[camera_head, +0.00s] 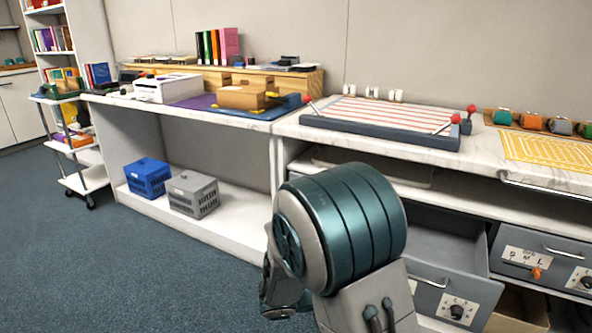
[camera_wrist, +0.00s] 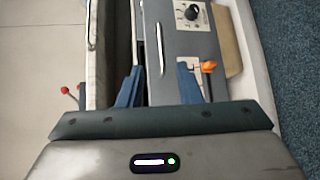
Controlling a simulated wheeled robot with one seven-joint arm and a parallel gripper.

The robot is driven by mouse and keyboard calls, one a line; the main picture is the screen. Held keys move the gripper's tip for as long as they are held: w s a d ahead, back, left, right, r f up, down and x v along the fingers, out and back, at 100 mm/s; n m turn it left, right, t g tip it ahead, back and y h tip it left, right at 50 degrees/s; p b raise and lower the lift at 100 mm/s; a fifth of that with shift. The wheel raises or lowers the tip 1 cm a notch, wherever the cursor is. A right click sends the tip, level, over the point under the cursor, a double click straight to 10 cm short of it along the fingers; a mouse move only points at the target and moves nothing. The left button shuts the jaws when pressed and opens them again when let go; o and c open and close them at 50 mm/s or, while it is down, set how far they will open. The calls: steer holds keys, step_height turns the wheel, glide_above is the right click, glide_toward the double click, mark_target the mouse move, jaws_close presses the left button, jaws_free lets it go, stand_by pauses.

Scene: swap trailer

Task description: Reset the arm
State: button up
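My gripper (camera_wrist: 160,82) shows in the wrist view with two blue fingers spread apart and nothing between them. A grey drawer front (camera_wrist: 180,45) with a long handle, a black knob and an orange lever lies beyond the fingers. In the head view my arm's teal joint stands at the lower middle, in front of the counter, and my gripper cannot be made out there.
A grey drawer (camera_head: 455,285) stands pulled out right of my arm. Another drawer front (camera_head: 535,262) with an orange lever is farther right. A striped rack (camera_head: 385,117) with red knobs lies on the counter. Blue (camera_head: 147,178) and grey (camera_head: 193,195) crates sit on the low shelf. Carpet is clear at left.

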steer(key=s+d+r+m+g+y+p, duration=0.2)
steer(key=s+r+g+y+p, duration=0.2)
steer(key=s+r+p, duration=0.45)
steer(key=s+a+r+t+y+p, duration=0.1)
steer(key=a+r+y+p, duration=0.1)
steer(key=r+y+p, duration=0.2)
steer(key=s+a+r+m+t+y+p, duration=0.1)
steer(key=s+a+r+t+y+p, duration=0.1)
steer(key=r+p, duration=0.9)
steer(key=s+a+r+t+y+p, duration=0.1)
steer(key=r+y+p, duration=0.4)
steer(key=r, duration=0.8)
steer(key=shift+s+a+m+y+p, duration=0.3)
steer(key=shift+s+a+m+p, duration=0.15)
steer(key=shift+a+p, duration=0.75)
steer(key=shift+d, duration=0.1)
